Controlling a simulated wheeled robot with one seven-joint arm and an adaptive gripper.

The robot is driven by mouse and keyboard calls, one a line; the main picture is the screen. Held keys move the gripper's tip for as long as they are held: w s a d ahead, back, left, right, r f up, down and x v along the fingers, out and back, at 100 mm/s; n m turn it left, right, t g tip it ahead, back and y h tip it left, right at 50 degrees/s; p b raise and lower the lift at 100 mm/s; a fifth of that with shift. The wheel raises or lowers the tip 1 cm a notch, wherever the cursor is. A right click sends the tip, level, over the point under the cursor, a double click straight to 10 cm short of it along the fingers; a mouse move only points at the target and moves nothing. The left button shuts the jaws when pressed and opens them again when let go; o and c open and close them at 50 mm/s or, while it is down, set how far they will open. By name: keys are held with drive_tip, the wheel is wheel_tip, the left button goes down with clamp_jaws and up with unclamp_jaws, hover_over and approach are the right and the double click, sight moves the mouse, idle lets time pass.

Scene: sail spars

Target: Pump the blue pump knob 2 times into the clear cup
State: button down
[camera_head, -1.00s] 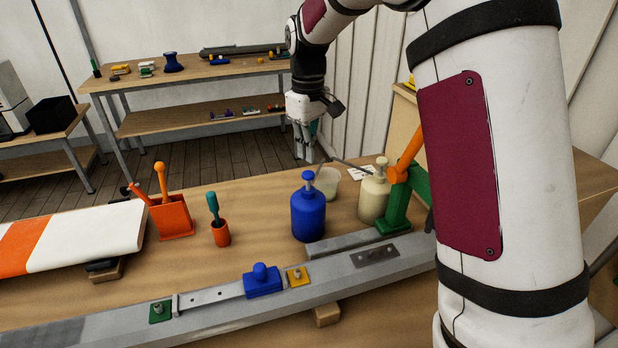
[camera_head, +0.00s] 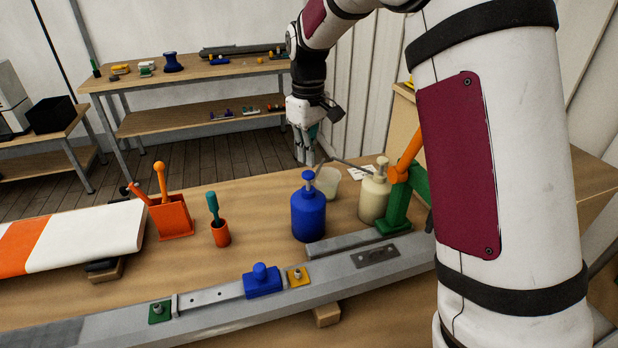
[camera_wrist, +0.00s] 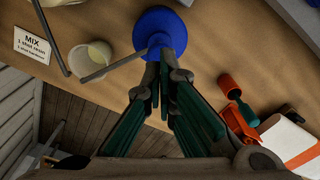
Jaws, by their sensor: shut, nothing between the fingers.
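The blue pump bottle (camera_head: 308,216) stands upright on the bench, its blue pump knob (camera_head: 308,176) on top. In the wrist view the blue pump (camera_wrist: 158,30) lies just beyond my fingertips, and the fingers partly cover it. The clear cup (camera_head: 327,183) stands behind and right of the bottle; it also shows in the wrist view (camera_wrist: 92,58) with a pale content, beneath the spout. My gripper (camera_head: 305,160) is shut and empty, pointing down above and behind the knob. I cannot tell whether the fingertips touch the knob.
A cream pump bottle (camera_head: 373,198) with a long spout and a green-and-orange clamp (camera_head: 402,190) stand to the right. An orange cup with a teal-handled tool (camera_head: 220,233) and an orange holder (camera_head: 171,217) stand left. A metal spar (camera_head: 220,310) crosses the front.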

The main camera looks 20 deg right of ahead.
sight(308, 173)
drive_tip(key=shift+f+b, duration=0.45)
drive_tip(key=shift+f, duration=1.85)
drive_tip(key=shift+r+p, duration=0.7)
drive_tip(key=shift+r, duration=2.2)
drive_tip(key=shift+f, duration=0.1)
drive_tip(key=shift+f+b, duration=0.55)
drive_tip(key=shift+f, duration=2.25)
drive_tip(key=shift+r+p, duration=0.65)
drive_tip(key=shift+r, duration=2.25)
drive_tip(key=shift+r, duration=0.1)
